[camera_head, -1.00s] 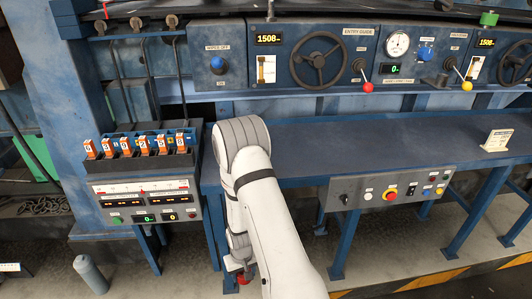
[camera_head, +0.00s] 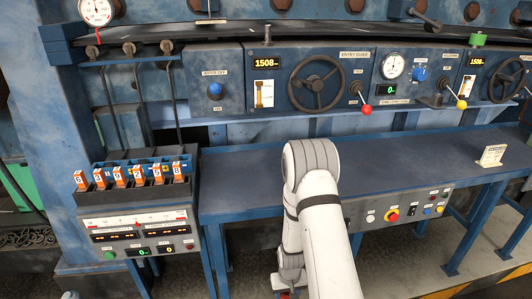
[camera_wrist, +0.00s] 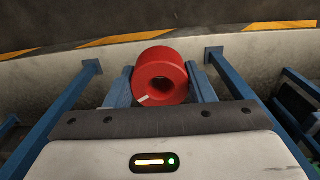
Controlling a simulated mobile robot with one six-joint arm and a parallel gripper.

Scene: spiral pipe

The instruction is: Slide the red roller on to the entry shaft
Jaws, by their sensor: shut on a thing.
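The red roller (camera_wrist: 172,70) shows in the wrist view as a thick red ring with a dark centre hole and a small pale mark on its face. My gripper (camera_wrist: 161,84) is shut on it, with one blue finger on each side of the roller. In the head view my arm hangs down in front of the bench, and only a sliver of red shows at the bottom edge (camera_head: 284,295). I cannot make out the entry shaft for certain in either view.
A blue bench (camera_head: 240,170) runs behind my arm, with a small white sign (camera_head: 492,155) at its right. A button panel (camera_head: 400,209) hangs at its front edge. A console (camera_head: 140,225) with orange tags stands at the left. An upper panel has a handwheel (camera_head: 315,82) and red-knobbed lever (camera_head: 366,109).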

